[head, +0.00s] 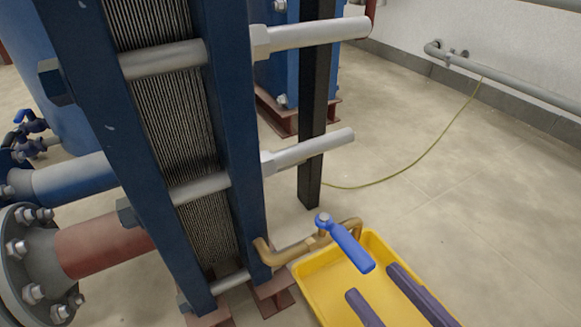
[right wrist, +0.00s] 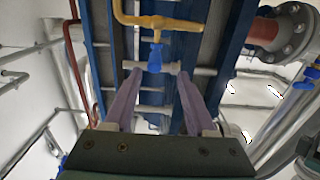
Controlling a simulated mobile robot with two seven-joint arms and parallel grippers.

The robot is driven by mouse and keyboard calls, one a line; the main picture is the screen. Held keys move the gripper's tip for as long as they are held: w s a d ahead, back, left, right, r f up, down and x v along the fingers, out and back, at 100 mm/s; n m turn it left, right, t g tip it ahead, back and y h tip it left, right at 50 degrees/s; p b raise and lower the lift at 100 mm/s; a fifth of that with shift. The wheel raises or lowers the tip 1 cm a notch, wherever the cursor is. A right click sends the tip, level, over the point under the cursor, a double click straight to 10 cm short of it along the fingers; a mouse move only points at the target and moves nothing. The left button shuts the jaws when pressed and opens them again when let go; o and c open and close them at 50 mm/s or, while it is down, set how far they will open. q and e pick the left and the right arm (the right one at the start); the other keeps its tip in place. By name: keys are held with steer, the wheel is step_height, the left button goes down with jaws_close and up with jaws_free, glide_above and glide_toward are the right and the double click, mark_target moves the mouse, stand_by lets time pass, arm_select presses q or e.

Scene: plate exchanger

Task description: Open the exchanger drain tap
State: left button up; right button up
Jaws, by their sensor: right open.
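The drain tap is a brass pipe (head: 290,254) at the foot of the blue plate exchanger (head: 232,130), with a blue lever handle (head: 350,247). The lever lies crosswise to the pipe and points toward the lower right in the head view. In the right wrist view the brass pipe (right wrist: 160,22) runs across the top and the blue handle (right wrist: 155,57) hangs from it. My right gripper (head: 371,280) has two purple fingers, open and empty, just short of the lever's free end. In the right wrist view the handle shows between the fingertips (right wrist: 160,74). My left gripper is out of view.
A yellow tray (head: 307,288) sits on the floor under the tap. A black post (head: 313,110) stands behind the tap. Grey tie bars (head: 308,152) stick out rightward above. A thin hose (head: 425,154) crosses the floor, which is otherwise clear at right.

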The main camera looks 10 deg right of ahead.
mark_target(336, 228)
steer(key=w+b, duration=0.1)
steer(key=w, duration=0.2)
steer(key=shift+w+d+f+b, duration=0.1)
steer(key=shift+b, duration=0.2)
steer(key=x, duration=0.2)
steer(key=b+x, duration=0.1)
steer(key=x, duration=0.1)
steer(key=b+x, duration=0.1)
steer(key=x, duration=0.1)
steer(key=shift+a, duration=0.25)
steer(key=shift+w+b, duration=0.25)
steer(key=shift+b, duration=0.1)
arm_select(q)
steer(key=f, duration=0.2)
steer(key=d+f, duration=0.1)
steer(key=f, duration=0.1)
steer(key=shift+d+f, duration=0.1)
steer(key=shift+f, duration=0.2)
arm_select(e)
steer(key=shift+c, duration=0.3)
steer(key=shift+c, duration=0.7)
jaws_close()
